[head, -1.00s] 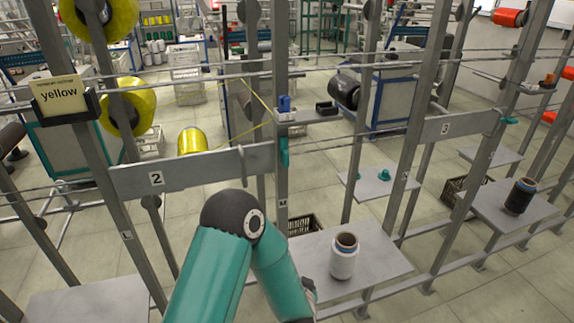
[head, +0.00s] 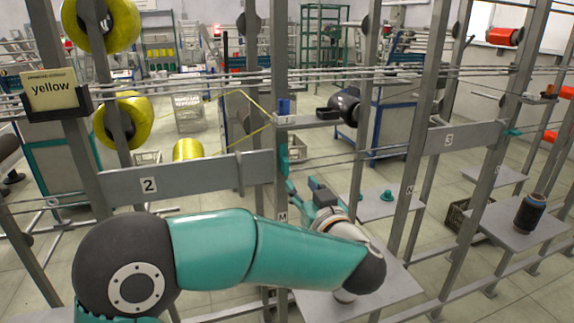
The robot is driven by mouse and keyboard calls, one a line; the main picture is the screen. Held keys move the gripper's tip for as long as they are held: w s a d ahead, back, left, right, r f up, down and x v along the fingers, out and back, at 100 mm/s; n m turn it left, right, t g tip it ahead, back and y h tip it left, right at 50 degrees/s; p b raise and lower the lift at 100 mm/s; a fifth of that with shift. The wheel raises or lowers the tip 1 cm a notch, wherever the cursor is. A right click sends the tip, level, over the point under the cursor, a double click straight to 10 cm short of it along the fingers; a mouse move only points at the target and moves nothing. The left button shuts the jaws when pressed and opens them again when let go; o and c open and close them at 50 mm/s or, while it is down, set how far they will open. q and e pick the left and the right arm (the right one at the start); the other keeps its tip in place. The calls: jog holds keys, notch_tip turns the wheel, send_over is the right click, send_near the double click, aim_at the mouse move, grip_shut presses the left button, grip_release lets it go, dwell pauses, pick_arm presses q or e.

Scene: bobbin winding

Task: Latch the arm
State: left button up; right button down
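At station 2, a teal lever (head: 283,160) hangs on the upright post below a small grey bracket (head: 308,118) that carries a blue block (head: 284,107). I take the lever as the arm of the task; whether it is latched I cannot tell. My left gripper (head: 292,188) is just below and right of the lever, pointing up and left towards the post. Its fingertips are small and partly merge with the teal lever, so contact and finger opening are unclear. My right gripper is out of view.
Yellow thread (head: 254,112) runs near the post. Plate 2 (head: 190,178) and thin horizontal rods cross close to my arm. A grey shelf (head: 395,290) lies below the wrist. A black bobbin (head: 529,212) stands on the right shelf. Yellow spools (head: 122,120) hang at left.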

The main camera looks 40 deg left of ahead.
aim_at(287, 165)
pick_arm(q)
jog(key=p+x, duration=0.1)
jog(key=x, duration=1)
jog(key=shift+s, duration=0.1)
grip_shut()
